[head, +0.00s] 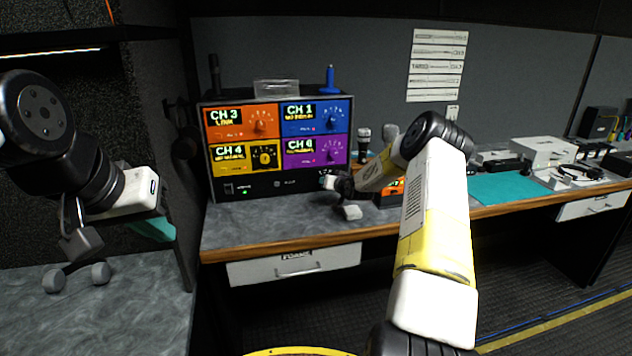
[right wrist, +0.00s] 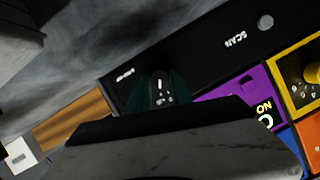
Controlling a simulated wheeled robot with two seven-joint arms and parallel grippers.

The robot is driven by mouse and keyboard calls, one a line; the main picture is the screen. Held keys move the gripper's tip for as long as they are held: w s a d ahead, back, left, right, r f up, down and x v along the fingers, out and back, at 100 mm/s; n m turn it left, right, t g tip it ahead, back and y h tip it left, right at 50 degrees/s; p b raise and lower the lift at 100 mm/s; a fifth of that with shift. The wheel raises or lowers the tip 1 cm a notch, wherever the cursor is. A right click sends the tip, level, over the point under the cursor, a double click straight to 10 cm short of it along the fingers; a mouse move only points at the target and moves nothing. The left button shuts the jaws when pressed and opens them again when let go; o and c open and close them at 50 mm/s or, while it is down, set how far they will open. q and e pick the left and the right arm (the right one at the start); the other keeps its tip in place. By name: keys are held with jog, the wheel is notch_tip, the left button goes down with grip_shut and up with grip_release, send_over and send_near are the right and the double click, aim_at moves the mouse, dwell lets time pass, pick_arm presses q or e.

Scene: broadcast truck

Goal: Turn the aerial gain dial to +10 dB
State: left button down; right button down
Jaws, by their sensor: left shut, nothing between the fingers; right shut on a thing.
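The receiver unit (head: 275,187) stands on the desk, with four coloured channel panels over a black lower strip. My right gripper (head: 327,182) reaches the right end of that strip and is shut on the aerial gain dial, which it mostly hides in the head view. In the right wrist view, the teal fingers of my right gripper (right wrist: 160,92) close around the dial (right wrist: 161,88), where a white pointer mark and small white markings show. Its setting cannot be read. My left gripper (head: 77,277) is shut and empty, low over the left counter.
The yellow CH 4 panel (head: 240,157) and purple CH 6 panel (head: 314,150) sit just above the strip. A microphone (head: 363,143) stands right of the unit. A teal mat (head: 505,187) and equipment lie farther right.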

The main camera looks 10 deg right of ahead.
jog(key=shift+f, duration=0.1)
dwell(0.4)
jog(key=c, duration=1.1)
grip_release()
jog(key=v, duration=0.8)
jog(key=shift+w, duration=0.1)
